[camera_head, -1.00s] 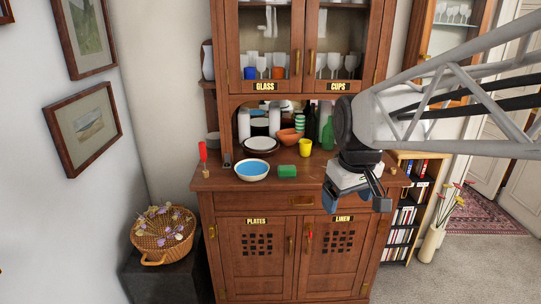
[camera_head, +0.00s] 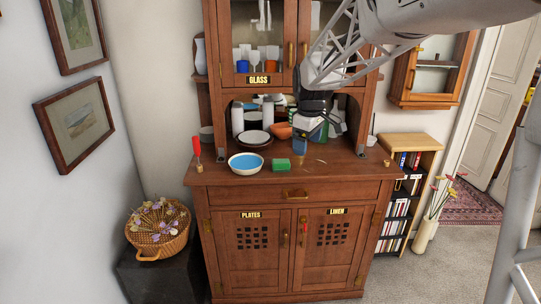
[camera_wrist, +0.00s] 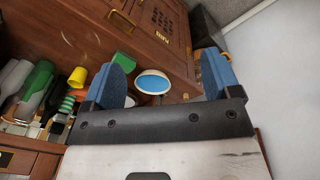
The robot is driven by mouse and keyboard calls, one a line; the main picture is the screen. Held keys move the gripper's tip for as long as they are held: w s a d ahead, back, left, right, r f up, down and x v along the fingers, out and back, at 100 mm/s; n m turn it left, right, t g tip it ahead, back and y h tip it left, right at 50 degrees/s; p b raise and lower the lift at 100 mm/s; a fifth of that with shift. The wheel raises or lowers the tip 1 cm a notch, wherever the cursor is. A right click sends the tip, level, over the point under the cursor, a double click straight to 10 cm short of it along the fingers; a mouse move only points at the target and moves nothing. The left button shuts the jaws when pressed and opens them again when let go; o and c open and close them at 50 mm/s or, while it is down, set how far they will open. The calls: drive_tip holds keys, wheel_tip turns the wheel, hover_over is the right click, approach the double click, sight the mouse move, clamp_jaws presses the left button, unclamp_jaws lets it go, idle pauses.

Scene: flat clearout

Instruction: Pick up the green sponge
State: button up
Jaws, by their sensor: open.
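The green sponge (camera_head: 282,163) lies on the cabinet's counter, just right of the blue-lined bowl (camera_head: 246,162). My gripper (camera_head: 301,149) is above the counter, a little to the right of the sponge in the head view, and apart from it. In the wrist view my gripper (camera_wrist: 165,72) is open and empty, with its two blue fingers spread wide. The sponge (camera_wrist: 124,59) shows there by the left finger, which partly covers it. The bowl (camera_wrist: 152,82) shows between the fingers.
Plates (camera_head: 254,138), an orange bowl (camera_head: 279,131) and bottles crowd the back of the counter. A yellow cup (camera_wrist: 78,76) shows in the wrist view. A red-topped item (camera_head: 197,147) stands at the left. The counter's front strip (camera_head: 325,174) is mostly clear.

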drive_tip(key=w+a+f+n, duration=0.2)
drive_tip(key=w+f+n, duration=0.3)
drive_tip(key=w, duration=0.9)
drive_tip(key=n+g, duration=0.1)
drive_tip(key=n, duration=0.1)
hover_over(281, 161)
drive_tip(key=f, duration=0.9)
drive_tip(key=shift+s+f, duration=0.4)
drive_tip(key=shift+w+a+f+n, duration=0.1)
drive_tip(key=shift+w+f+n, duration=0.15)
drive_tip(key=shift+w+n, duration=0.05)
drive_tip(key=shift+f, duration=1.25)
drive_tip(key=shift+f, duration=0.1)
drive_tip(key=shift+f, duration=2.55)
